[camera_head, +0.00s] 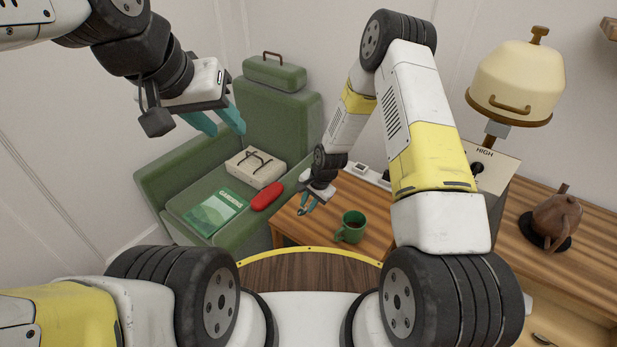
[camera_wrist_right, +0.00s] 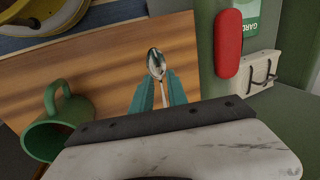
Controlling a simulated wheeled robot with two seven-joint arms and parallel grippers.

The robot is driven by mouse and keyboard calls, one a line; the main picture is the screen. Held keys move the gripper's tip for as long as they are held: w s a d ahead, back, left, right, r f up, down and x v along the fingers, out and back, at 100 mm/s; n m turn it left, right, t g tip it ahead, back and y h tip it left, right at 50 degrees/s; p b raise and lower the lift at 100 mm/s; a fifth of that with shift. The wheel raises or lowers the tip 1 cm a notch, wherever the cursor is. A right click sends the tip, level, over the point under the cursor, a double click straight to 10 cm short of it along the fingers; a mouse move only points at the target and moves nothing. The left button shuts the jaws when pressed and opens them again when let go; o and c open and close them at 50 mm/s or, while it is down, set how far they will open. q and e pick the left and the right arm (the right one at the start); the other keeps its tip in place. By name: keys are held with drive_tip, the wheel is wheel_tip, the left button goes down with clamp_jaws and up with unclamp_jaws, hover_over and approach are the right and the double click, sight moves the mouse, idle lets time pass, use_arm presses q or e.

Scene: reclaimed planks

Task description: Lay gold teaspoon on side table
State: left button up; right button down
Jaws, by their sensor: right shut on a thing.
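My right gripper (camera_head: 309,204) is over the left part of the wooden side table (camera_head: 320,232). In the right wrist view its teal fingertips (camera_wrist_right: 158,92) are shut on the handle of a teaspoon (camera_wrist_right: 156,63). The spoon's bowl points away from the gripper and looks silvery rather than gold. The spoon is over the table top (camera_wrist_right: 100,72); I cannot tell whether it touches the wood. It is too small to make out in the head view. My left gripper (camera_head: 222,122) is open and empty, high in front of the green armchair.
A green mug (camera_head: 350,228) stands on the side table, right of my right gripper. The green armchair (camera_head: 272,125) holds a red case (camera_head: 267,196), a book (camera_head: 213,212) and a cream bag (camera_head: 255,167). A wooden cabinet with a teapot (camera_head: 553,217) is at right.

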sight(307, 220)
drive_tip(key=shift+f, duration=2.5)
drive_tip(key=c, duration=1.2)
unclamp_jaws()
drive_tip(key=shift+o, duration=0.3)
drive_tip(key=shift+s, duration=0.1)
drive_tip(key=shift+o, duration=1.3)
drive_tip(key=shift+d, duration=0.1)
drive_tip(key=shift+s+f, duration=0.1)
drive_tip(key=shift+s+d, duration=0.1)
drive_tip(key=shift+d, duration=0.05)
drive_tip(key=shift+c, duration=0.6)
